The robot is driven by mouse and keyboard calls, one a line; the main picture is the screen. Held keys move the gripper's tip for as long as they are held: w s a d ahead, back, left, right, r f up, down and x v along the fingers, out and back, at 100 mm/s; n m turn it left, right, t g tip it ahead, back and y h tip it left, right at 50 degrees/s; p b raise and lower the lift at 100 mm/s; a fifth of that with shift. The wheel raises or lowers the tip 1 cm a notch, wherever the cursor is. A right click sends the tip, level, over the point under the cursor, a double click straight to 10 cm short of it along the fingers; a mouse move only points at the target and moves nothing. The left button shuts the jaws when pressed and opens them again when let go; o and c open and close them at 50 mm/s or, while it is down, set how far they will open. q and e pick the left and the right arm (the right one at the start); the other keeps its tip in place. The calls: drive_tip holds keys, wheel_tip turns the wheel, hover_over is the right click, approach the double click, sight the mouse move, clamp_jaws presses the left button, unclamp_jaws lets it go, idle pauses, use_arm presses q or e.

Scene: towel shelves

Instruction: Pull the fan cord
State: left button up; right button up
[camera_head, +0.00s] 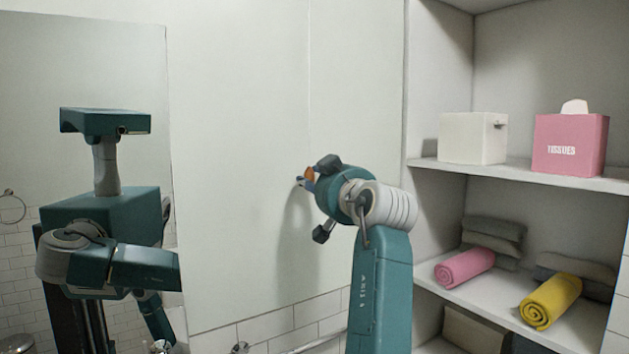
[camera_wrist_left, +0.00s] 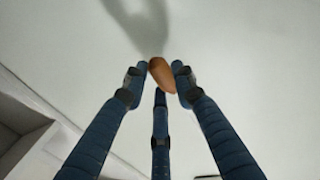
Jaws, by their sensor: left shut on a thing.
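The cord's knob is a small orange-brown wooden piece (camera_head: 309,174) in front of the pale wall in the head view. My left gripper (camera_head: 306,179) is shut on it. In the left wrist view the knob (camera_wrist_left: 160,72) sits between the blue fingertips, with a third finger just below it. A thin vertical line runs down the wall to the knob in the head view; I cannot tell whether it is the cord or a wall seam. No fan shows. My right gripper is not in view.
A mirror (camera_head: 80,60) on the left reflects my body. Shelves (camera_head: 440,166) stand close on the right, holding a white box (camera_head: 473,138), a pink tissue box (camera_head: 569,145), a pink rolled towel (camera_head: 464,268) and a yellow one (camera_head: 550,301). White tiles line the lower wall.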

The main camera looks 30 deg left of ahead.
use_arm(q)
drive_tip(key=shift+f, duration=0.5)
drive_tip(key=o, duration=1.2)
drive_tip(key=shift+c, duration=0.2)
drive_tip(key=shift+w+a+f, duration=0.1)
drive_tip(key=shift+w, duration=0.05)
wheel_tip(320, 180, up, 10)
drive_tip(key=shift+f, duration=0.15)
